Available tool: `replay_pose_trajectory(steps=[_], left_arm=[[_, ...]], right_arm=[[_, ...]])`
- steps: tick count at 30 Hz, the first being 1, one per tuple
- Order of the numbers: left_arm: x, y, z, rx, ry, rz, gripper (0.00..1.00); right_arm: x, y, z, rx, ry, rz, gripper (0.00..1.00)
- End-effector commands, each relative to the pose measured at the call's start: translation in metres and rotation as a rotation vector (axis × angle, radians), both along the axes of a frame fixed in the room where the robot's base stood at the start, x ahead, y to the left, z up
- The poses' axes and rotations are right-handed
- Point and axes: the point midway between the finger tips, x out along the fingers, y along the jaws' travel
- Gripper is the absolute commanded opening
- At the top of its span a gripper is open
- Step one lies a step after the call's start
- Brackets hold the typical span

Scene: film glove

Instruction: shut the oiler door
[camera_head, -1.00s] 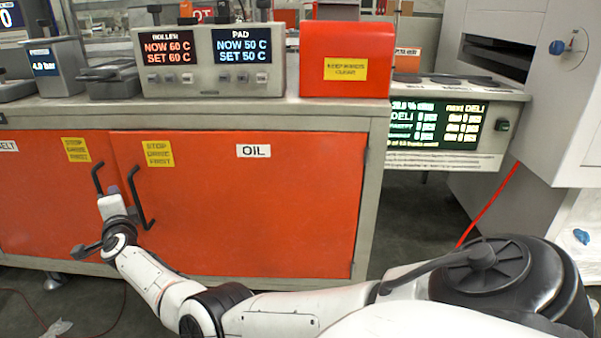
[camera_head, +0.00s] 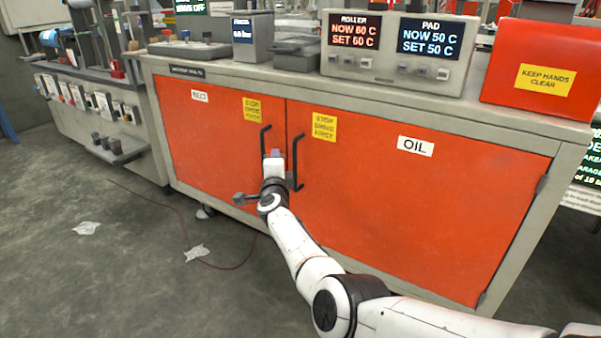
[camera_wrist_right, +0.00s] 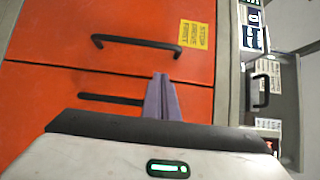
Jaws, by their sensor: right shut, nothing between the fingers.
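The oiler door is the orange door (camera_head: 400,215) labelled OIL, on the right half of the grey cabinet. It looks flush with its frame, its left edge meeting the other orange door (camera_head: 215,140), labelled BELT. Its black handle (camera_head: 297,160) stands upright beside the BELT door's handle (camera_head: 265,150). My right gripper (camera_head: 275,155) is in front of the two handles. In the right wrist view its purple fingers (camera_wrist_right: 162,98) are together and empty, close to the orange doors. Whether they touch a door or handle I cannot tell. My left gripper is not in view.
The grey cabinet top (camera_head: 300,85) carries a heater controller (camera_head: 390,50) and a red box (camera_head: 540,75). A side bench with tools stands at the left. The floor (camera_head: 90,270) has a cable and white scraps (camera_head: 87,228); otherwise it is open.

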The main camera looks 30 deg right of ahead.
Motion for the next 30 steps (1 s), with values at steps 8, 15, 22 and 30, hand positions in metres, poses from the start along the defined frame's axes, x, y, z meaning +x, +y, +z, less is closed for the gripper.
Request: replay_pose_trajectory(steps=[8,15,22,30], left_arm=[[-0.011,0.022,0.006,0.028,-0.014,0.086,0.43],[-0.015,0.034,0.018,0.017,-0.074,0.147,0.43],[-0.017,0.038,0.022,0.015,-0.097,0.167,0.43],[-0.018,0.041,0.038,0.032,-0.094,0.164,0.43]], right_arm=[[-0.038,0.020,0.006,0.002,0.002,0.000,0.00],[-0.073,0.037,0.003,0.001,0.003,0.000,0.00],[-0.086,0.044,0.002,-0.001,0.000,0.000,0.00],[-0.086,0.044,0.028,0.000,-0.001,0.000,0.00]])
